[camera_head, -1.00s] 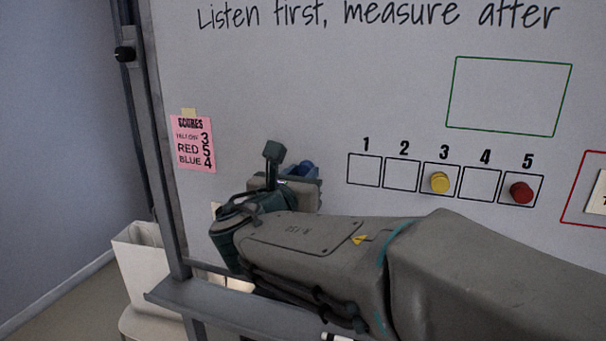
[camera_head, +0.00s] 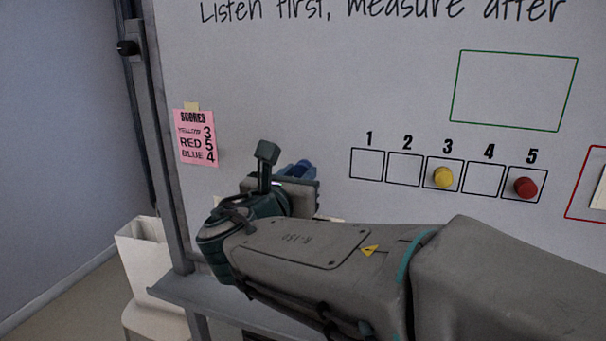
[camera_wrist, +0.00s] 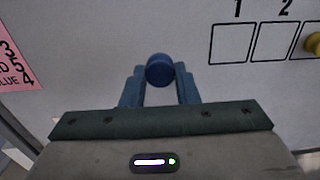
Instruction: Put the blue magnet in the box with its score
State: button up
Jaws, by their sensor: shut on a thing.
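My gripper (camera_wrist: 160,86) is shut on the blue magnet (camera_wrist: 159,70), which shows between the fingertips in the wrist view. In the head view the gripper (camera_head: 300,170) is left of the numbered boxes, and the magnet is hard to tell from the blue fingers. The pink score note (camera_head: 196,138) reads yellow 3, red 5, blue 4. Box 4 (camera_head: 483,179) is empty. The yellow magnet (camera_head: 443,177) is in box 3 and the red magnet (camera_head: 525,187) is in box 5. Boxes 1 (camera_head: 367,164) and 2 (camera_head: 404,169) are empty.
The whiteboard (camera_head: 330,90) has a green outlined rectangle (camera_head: 514,91) above the boxes and a red outline (camera_head: 580,184) at the right edge. A ledge (camera_head: 190,300) runs below the board. A white bin (camera_head: 150,262) stands at the lower left.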

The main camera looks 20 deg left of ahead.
jog(key=shift+s, duration=0.65)
jog(key=shift+s, duration=0.25)
